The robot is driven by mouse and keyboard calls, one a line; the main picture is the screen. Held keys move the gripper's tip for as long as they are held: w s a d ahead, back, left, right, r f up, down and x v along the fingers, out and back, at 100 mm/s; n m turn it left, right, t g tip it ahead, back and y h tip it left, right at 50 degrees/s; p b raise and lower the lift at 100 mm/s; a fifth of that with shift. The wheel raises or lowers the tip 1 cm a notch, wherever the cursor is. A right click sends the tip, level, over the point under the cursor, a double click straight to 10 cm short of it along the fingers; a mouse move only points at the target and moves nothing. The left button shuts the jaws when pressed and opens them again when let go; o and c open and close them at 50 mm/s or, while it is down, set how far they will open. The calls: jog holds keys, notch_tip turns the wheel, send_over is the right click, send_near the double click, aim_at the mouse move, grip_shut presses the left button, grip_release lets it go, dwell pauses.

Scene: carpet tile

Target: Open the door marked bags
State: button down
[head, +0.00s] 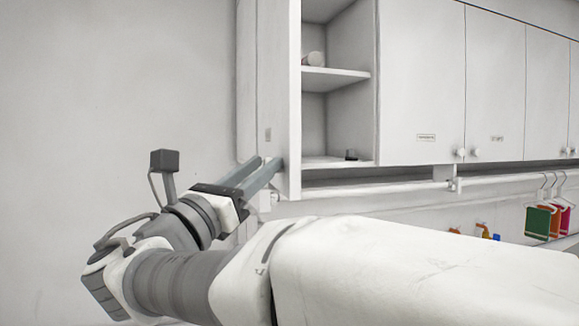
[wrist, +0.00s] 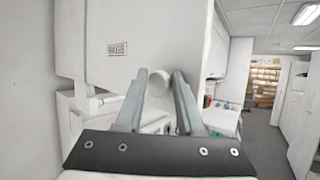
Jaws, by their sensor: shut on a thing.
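The white cabinet door (head: 280,75) stands swung out from the wall cabinet in the head view, showing the shelves (head: 335,76) inside. In the wrist view the same door (wrist: 185,40) fills the upper middle, with a small label (wrist: 117,49) that seems to read "BAGS". My gripper (head: 268,163) is at the lower part of this door. In the wrist view its two fingers (wrist: 160,76) are on either side of the round white knob (wrist: 159,84), shut on it. The knob is hidden in the head view.
More closed white doors (head: 422,85) with labels and knobs stand to the right. A white rail (head: 390,187) runs below, with coloured cloths on hangers (head: 538,220) at right. Bare wall (head: 110,80) lies at left. The shelves hold a few small items.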

jog(key=c, duration=0.9)
grip_release()
jog(key=shift+w+a+f, duration=0.15)
jog(key=shift+w+f, duration=0.25)
jog(key=shift+o, duration=1.2)
jog(key=shift+w+f+n, duration=0.15)
jog(key=shift+w+n, duration=0.15)
jog(key=shift+w, duration=0.05)
jog(key=shift+o, duration=1.2)
jog(key=r+b+v, duration=0.1)
jog(key=b+v, duration=0.3)
jog(key=v, duration=1.3)
jog(key=shift+s, duration=0.45)
